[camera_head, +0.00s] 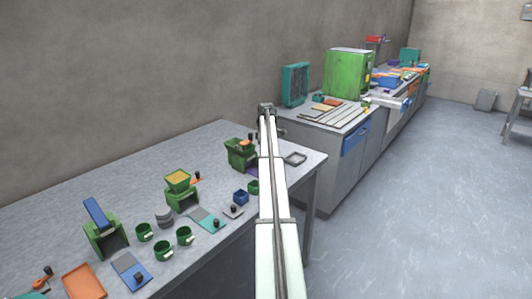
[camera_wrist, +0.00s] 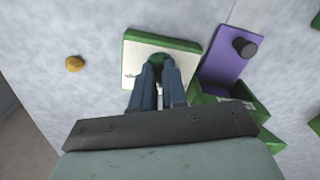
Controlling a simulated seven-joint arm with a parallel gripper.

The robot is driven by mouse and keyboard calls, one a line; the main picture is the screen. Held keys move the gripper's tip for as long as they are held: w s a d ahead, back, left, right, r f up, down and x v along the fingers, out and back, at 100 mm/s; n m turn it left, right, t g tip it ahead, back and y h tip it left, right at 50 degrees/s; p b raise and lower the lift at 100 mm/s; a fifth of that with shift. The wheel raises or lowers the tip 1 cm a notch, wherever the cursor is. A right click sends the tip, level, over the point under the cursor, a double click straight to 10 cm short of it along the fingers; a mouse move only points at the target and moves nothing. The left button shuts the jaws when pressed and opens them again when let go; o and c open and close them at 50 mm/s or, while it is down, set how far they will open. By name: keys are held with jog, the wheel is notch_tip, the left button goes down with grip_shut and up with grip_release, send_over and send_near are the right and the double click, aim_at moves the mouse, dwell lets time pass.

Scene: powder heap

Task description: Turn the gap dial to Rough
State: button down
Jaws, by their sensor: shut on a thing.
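A round dark green dial (camera_wrist: 160,59) sits on a pale panel (camera_wrist: 138,58) with a green edge in the wrist view. Small dark marks show at the panel's left; I cannot read them or tell the dial's setting. My gripper (camera_wrist: 158,70) has its two blue fingers closed on the dial, hiding its near part. A green machine (camera_head: 240,154) with an orange top part stands on the grey table beside my arm in the head view. My arm hides the dial and fingertips there.
A purple plate (camera_wrist: 228,58) with a black knob lies right of the panel, over a green box (camera_wrist: 260,100). A yellowish lump (camera_wrist: 74,64) is at the left. Green cups (camera_head: 184,235), a blue cup (camera_head: 240,196) and other machines stand along the table (camera_head: 60,220).

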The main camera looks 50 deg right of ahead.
jog(key=m, duration=1)
jog(key=shift+m, duration=2.1)
jog(key=c, duration=1.2)
grip_release()
jog(key=shift+o, duration=0.2)
notch_tip(320, 180, up, 14)
